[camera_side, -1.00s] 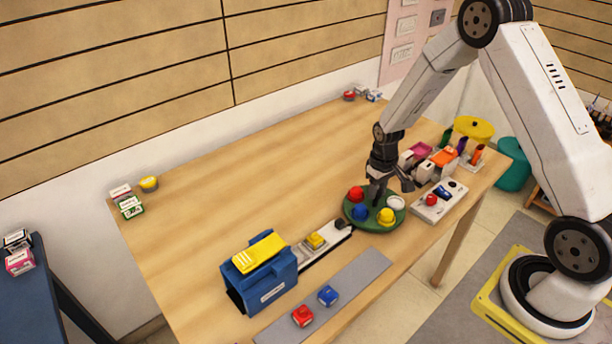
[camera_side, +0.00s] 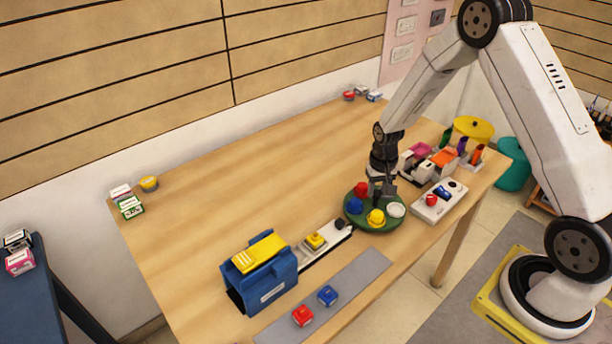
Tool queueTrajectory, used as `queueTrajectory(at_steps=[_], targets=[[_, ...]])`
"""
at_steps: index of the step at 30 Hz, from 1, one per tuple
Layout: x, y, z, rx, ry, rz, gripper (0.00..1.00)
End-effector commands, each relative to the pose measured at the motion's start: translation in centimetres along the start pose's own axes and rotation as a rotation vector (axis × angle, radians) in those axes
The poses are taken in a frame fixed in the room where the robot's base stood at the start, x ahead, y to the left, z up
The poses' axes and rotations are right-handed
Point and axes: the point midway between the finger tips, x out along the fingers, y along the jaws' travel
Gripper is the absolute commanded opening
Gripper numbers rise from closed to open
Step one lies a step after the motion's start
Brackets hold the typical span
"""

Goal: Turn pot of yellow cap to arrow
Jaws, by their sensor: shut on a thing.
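A round green turntable (camera_side: 374,228) stands near the front right of the table. It carries a red-capped pot (camera_side: 361,189) at the back left, a blue-capped pot (camera_side: 355,206) at the left, a yellow-capped pot (camera_side: 376,217) at the front and a white-capped pot (camera_side: 396,210) at the right. My gripper (camera_side: 381,198) points down at the middle of the turntable, between the pots. It is shut on the turntable's centre, largely hidden by its fingers. A small dark piece (camera_side: 340,224) sits at the turntable's left edge; I cannot tell whether it is the arrow.
A white strip with a yellow block (camera_side: 315,241) leads from the turntable to a blue box (camera_side: 262,276). A grey mat (camera_side: 340,293) holds red and blue blocks. A control box (camera_side: 438,201) and a pen holder are at right. The table's back left is mostly clear.

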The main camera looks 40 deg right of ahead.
Motion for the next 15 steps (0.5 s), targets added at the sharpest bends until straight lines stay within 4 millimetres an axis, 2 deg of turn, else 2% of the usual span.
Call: queueTrajectory(at_steps=[15], targets=[[-0.08, -0.02, -0.08, 0.259, 0.002, -0.001, 0.00]])
